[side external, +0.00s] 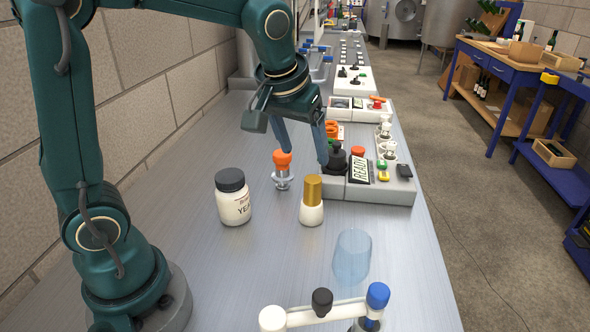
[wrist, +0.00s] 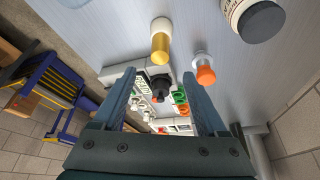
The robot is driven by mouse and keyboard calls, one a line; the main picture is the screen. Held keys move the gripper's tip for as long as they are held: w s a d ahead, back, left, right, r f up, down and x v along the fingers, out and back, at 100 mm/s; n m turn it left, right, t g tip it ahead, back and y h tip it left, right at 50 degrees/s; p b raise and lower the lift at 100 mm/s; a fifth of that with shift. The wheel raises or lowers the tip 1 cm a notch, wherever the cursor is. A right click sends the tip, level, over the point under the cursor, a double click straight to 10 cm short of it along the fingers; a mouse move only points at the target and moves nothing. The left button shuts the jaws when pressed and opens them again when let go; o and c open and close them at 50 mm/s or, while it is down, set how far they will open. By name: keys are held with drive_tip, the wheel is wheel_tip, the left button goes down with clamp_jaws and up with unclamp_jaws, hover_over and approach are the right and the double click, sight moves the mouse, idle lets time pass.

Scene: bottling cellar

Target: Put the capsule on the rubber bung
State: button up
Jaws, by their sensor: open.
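A gold capsule (side external: 313,187) stands upright on top of a pale cream piece that looks like the rubber bung (side external: 312,213), on the steel bench. In the wrist view the gold capsule (wrist: 160,47) and the cream bung (wrist: 160,25) show beyond the fingertips, still together. My gripper (side external: 305,156) is open, with its fingers pointing down, above and behind the capsule in the side view. In the wrist view nothing is held between the fingers of my gripper (wrist: 160,78); a black knob shows in the gap, farther off.
An orange-topped metal stopper (side external: 282,170) stands left of the capsule, and a black-lidded jar (side external: 234,198) farther left. A control panel (side external: 375,190) with a READY display lies behind right. A clear blue cup (side external: 352,256) stands in front. Bare bench lies around them.

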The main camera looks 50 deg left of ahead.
drive_tip(key=s+d+m+h, duration=0.1)
drive_tip(key=s+d+m, duration=0.1)
drive_tip(key=s, duration=0.5)
drive_tip(key=s+d+m+t, duration=0.1)
drive_tip(key=s+d+m, duration=0.1)
drive_tip(key=s, duration=0.6)
drive_tip(key=shift+d+f+h, duration=0.3)
drive_tip(key=shift+f+h, duration=0.1)
